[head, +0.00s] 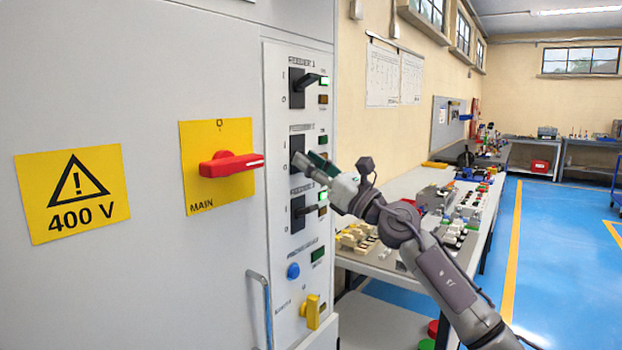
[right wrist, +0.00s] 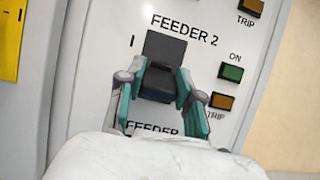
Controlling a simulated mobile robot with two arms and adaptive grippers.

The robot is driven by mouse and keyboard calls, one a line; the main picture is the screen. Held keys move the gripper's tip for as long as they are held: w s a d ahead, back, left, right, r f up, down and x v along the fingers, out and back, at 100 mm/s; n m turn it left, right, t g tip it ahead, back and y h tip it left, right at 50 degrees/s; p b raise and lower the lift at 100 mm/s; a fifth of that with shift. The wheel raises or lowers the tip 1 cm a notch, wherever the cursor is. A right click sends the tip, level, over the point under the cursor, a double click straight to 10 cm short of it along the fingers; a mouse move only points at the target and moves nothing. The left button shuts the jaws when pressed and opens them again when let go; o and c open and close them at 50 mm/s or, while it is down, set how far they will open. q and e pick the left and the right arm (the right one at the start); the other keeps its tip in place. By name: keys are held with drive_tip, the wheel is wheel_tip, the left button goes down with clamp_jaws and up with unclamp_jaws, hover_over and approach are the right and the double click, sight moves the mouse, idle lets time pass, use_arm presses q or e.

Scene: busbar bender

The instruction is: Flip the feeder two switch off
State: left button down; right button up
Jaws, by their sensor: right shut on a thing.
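The feeder two switch (head: 297,146) is a black block on the white panel strip of the cabinet, partly hidden by my gripper in the head view. In the right wrist view the switch (right wrist: 165,48) sits under the "FEEDER 2" label, with an "I" mark at its upper left. My right gripper (head: 308,164) is at the switch. In the right wrist view its two teal-padded fingers (right wrist: 166,98) stand either side of the switch's lower part, shut on its dark handle. The exact handle position is hard to tell. My left gripper is not in view.
The feeder one switch (head: 298,88) is above and the feeder three switch (head: 299,213) below. A red main handle (head: 231,165) is to the left. A blue button (head: 293,271) and yellow knob (head: 311,311) are lower down. A workbench (head: 400,185) with parts stands behind my arm.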

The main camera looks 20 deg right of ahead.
clamp_jaws()
drive_tip(key=o, duration=1.1)
unclamp_jaws()
drive_tip(key=shift+o, duration=0.2)
drive_tip(key=shift+s+d+f, duration=0.15)
drive_tip(key=v, duration=1.1)
drive_tip(key=shift+s, duration=0.2)
drive_tip(key=shift+d+f, duration=0.15)
drive_tip(key=shift+f, duration=0.05)
